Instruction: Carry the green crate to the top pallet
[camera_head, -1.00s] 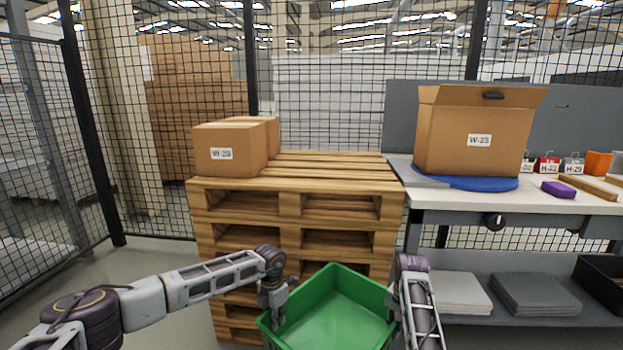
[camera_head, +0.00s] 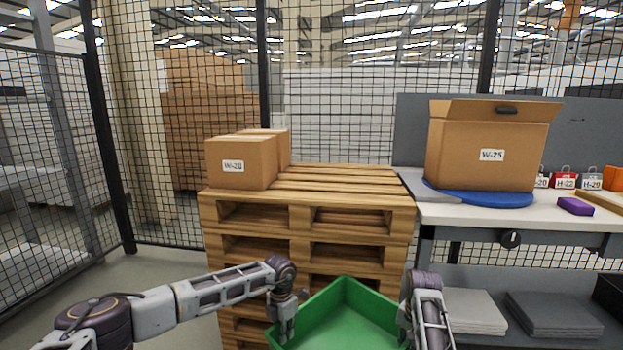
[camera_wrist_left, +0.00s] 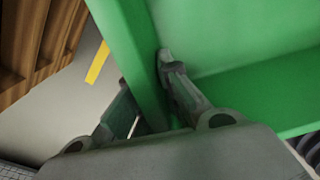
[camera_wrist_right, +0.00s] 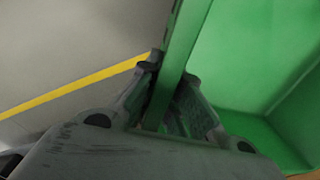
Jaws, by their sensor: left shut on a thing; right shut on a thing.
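The green crate (camera_head: 345,318) is held between my two arms at the bottom of the head view, in front of the pallet stack; it looks empty. My left gripper (camera_head: 284,330) is shut on its left wall, and in the left wrist view the fingers (camera_wrist_left: 160,90) straddle the green wall (camera_wrist_left: 140,60). My right gripper (camera_wrist_right: 170,85) is shut on the opposite wall, with the green wall between its fingers in the right wrist view. The top pallet (camera_head: 345,182) lies on a stack of wooden pallets. The crate is below the top pallet's level.
Cardboard boxes (camera_head: 240,165) stand on the left part of the top pallet; its middle and right are bare. A workbench (camera_head: 470,212) to the right carries an open carton (camera_head: 485,150) on a blue disc (camera_head: 480,196). Mesh fencing (camera_head: 170,220) stands behind and left.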

